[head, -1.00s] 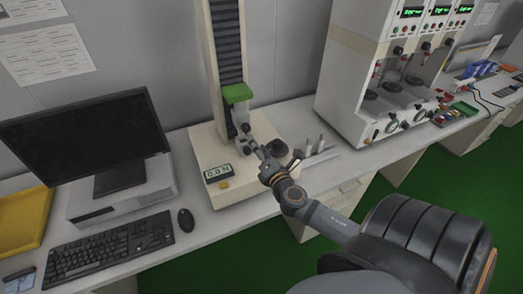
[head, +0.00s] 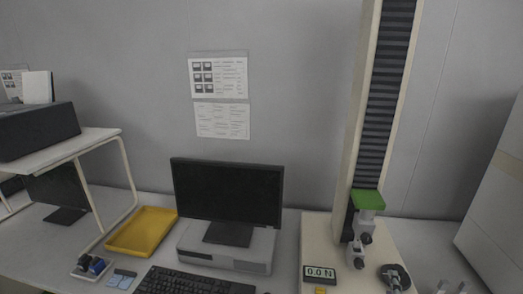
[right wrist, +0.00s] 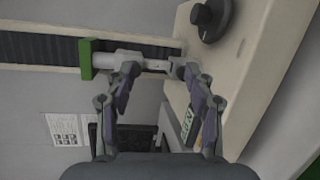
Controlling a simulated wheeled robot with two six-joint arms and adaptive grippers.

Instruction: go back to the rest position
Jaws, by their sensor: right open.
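My right gripper (right wrist: 161,82) is open, with its two fingers apart and nothing visibly held between them. In the right wrist view, the tester's clamp (right wrist: 131,56) lies just beyond the fingertips. I cannot tell whether the fingers touch it. The head view shows the tall test stand (head: 358,130) with its green block (head: 367,199), upper clamp (head: 363,238) and a display (head: 319,273) reading 0.0 N. My left gripper is in neither current view, and the right gripper is not clearly visible in the head view.
A monitor (head: 228,193) on a white computer case (head: 200,250), a keyboard (head: 190,283) and a yellow tray (head: 142,232) stand left of the tester. A dark knob (right wrist: 211,18) is on the tester base. A white cabinet (head: 500,200) is at far right.

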